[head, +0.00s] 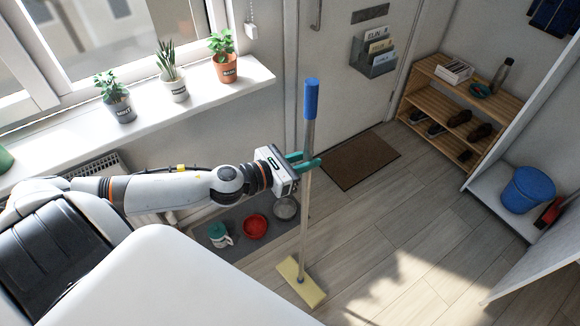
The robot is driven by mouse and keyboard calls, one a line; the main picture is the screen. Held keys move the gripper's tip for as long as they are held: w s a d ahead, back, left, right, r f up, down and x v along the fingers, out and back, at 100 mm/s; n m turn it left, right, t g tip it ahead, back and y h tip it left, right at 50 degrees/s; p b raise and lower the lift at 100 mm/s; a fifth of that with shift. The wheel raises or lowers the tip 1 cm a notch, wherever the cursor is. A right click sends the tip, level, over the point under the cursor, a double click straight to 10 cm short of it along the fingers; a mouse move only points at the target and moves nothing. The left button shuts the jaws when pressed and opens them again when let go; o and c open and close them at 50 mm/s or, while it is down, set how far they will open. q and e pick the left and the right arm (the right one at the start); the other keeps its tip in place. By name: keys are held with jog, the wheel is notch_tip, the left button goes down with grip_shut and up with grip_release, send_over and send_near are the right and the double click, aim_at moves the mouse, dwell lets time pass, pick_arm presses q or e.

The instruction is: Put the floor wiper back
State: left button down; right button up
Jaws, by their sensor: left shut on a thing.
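The floor wiper (305,205) stands nearly upright in the middle of the head view. It has a blue grip at the top, a long pale grey pole and a flat yellow head (301,283) at the bottom, near or on the floor; I cannot tell if it touches. My left gripper (305,161), with green fingers, is shut on the upper part of the pole, below the blue grip. My right gripper is not in the view.
An open white cabinet at the right holds a blue bucket (529,190) and a red item (549,212). A wooden shoe rack (463,92) stands behind it. A brown doormat (360,160) lies by the door. Bowls and a mug sit on a grey mat (272,232). The right-hand floor is clear.

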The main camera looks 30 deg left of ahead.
pick_arm(q)
jog(key=w+a+r+m+g+h, duration=0.1)
jog(key=w+a+r+m+h, duration=0.15)
jog(key=w+a, duration=0.4)
notch_tip(320, 180, down, 9)
jog(key=s+a+p, duration=0.1)
jog(key=shift+s+a+f+n+y, duration=0.15)
jog(key=shift+a+f+n+y, duration=0.05)
jog(key=shift+a+n+y, duration=0.2)
jog(key=shift+f, duration=0.2)
jog(key=c, duration=1.3)
grip_release()
jog(key=shift+o, duration=0.2)
jog(key=shift+s, duration=0.1)
